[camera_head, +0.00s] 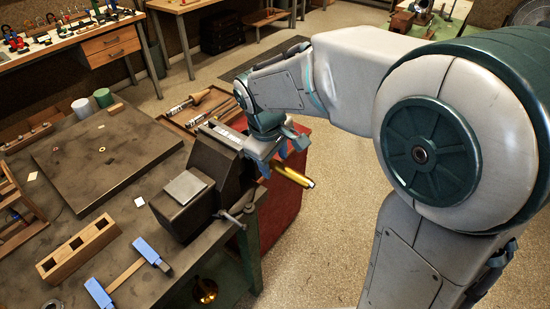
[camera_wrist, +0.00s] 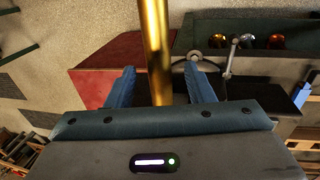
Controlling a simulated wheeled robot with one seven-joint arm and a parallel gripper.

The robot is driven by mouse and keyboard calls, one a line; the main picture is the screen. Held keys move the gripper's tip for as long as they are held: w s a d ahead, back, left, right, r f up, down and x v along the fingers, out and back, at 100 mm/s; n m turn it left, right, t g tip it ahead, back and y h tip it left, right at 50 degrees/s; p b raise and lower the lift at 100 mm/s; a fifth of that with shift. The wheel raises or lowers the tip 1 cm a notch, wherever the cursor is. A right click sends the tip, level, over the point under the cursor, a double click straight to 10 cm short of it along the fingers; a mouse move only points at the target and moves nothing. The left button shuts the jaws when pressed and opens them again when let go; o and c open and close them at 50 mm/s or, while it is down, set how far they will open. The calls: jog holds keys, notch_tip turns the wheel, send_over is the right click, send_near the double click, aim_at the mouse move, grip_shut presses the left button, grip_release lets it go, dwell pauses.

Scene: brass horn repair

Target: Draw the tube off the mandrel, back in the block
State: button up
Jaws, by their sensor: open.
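A brass tube (camera_head: 293,176) juts out at the right side of the vise (camera_head: 188,207), near my gripper (camera_head: 284,147). In the wrist view the tube (camera_wrist: 155,45) runs between the two blue fingers of my gripper (camera_wrist: 159,88), with gaps on both sides. My gripper is open and does not hold it. I cannot make out the mandrel apart from the tube; my gripper and arm cover that part. A wooden block (camera_head: 103,230) with square holes lies on the bench at the front left.
A blue-headed hammer (camera_head: 152,252) lies in front of the vise. A dark plate (camera_head: 100,160) covers the bench behind the block. A wooden tool tray (camera_head: 205,104) is behind the vise. A red cabinet (camera_head: 290,200) stands below the tube. Open floor lies to the right.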

jog(key=shift+f, duration=0.2)
jog(key=shift+c, duration=0.3)
grip_shut()
jog(key=s+d+b, duration=0.1)
jog(key=s+d, duration=0.9)
jog(key=d, duration=0.4)
jog(key=shift+s, duration=0.4)
dwell(1.1)
dwell(0.5)
